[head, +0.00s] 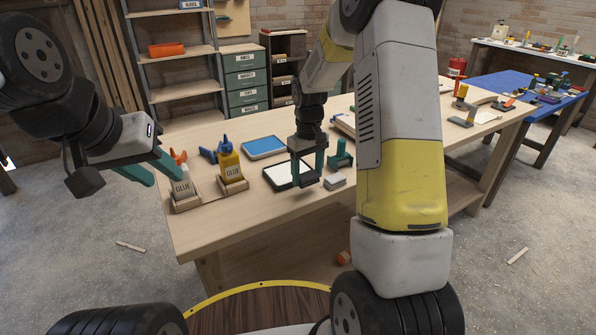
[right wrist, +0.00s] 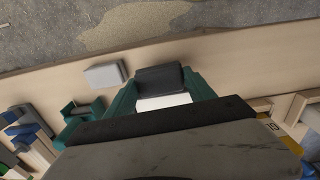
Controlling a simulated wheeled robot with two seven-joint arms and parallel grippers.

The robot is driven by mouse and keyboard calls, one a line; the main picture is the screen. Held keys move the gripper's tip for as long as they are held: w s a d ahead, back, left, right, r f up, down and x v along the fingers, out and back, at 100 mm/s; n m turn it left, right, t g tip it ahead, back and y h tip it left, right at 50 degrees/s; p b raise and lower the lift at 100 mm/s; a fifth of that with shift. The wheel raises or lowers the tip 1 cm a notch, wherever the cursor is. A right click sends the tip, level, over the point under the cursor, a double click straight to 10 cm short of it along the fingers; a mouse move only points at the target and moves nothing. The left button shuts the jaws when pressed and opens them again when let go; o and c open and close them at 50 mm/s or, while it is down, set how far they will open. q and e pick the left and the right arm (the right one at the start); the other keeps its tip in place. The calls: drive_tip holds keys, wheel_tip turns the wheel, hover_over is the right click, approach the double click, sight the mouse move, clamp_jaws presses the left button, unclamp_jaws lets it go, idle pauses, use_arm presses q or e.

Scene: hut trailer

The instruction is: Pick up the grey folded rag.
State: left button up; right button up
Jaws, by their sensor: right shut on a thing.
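The grey folded rag (head: 307,180) is a dark grey flat piece between the fingers of my right gripper (head: 306,168). In the right wrist view the rag (right wrist: 160,78) spans the gap between both green fingers of the right gripper (right wrist: 160,90). My right gripper is shut on it, by the black-rimmed white tray (head: 279,174); I cannot tell whether the rag still touches anything below. My left gripper (head: 152,170) hangs at the left by the table's edge, its green fingers apart and empty.
A light grey block (head: 335,181) lies right of the right gripper, with a green holder (head: 341,155) behind it. The table's front edge is close.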

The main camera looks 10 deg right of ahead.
drive_tip(key=w+d, duration=0.1)
drive_tip(key=w, duration=0.4)
drive_tip(key=w+d, duration=0.1)
drive_tip(key=w, duration=0.3)
drive_tip(key=w+d+r, duration=0.1)
drive_tip(key=w, duration=0.4)
drive_tip(key=shift+w+d+r, duration=0.1)
drive_tip(key=shift+w, duration=0.2)
drive_tip(key=o, duration=0.8)
drive_tip(key=c, duration=0.7)
drive_tip(key=shift+o, duration=0.2)
